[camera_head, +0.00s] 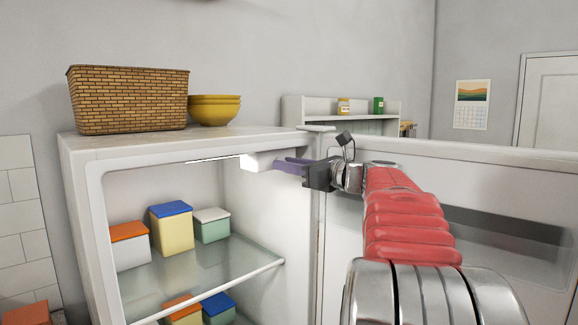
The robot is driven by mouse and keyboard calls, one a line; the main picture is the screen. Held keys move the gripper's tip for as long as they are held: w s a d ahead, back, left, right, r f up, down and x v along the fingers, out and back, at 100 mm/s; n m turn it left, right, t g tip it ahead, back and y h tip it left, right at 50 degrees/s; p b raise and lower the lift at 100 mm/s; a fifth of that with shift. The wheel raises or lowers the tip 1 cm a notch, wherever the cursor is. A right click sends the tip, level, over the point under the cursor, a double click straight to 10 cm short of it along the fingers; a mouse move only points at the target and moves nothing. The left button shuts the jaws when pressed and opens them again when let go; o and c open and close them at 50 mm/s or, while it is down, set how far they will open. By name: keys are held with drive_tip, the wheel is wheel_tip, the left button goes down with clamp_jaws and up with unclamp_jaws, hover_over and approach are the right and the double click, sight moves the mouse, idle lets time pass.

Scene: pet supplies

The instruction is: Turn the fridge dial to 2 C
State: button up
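The fridge (88,148) stands open, with its door (480,165) swung out to the right. A small white box (258,162) sits under the fridge's ceiling at the upper right of the opening, beside a lit strip. My gripper (278,167) reaches in from the right, with its purplish fingers at this box. The dial itself and its markings cannot be made out; the fingers cover that side of the box. I cannot tell whether the fingers touch or grip anything.
Lidded containers, among them a yellow one with a blue lid (171,230), stand on the glass shelf (230,268). More containers are below. A wicker basket (128,100) and yellow bowls (214,110) are on top of the fridge. The open door is close beside my arm.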

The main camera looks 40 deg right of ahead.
clamp_jaws()
drive_tip(key=shift+m, duration=0.8)
drive_tip(key=o, duration=0.6)
unclamp_jaws()
drive_tip(key=shift+s, duration=0.15)
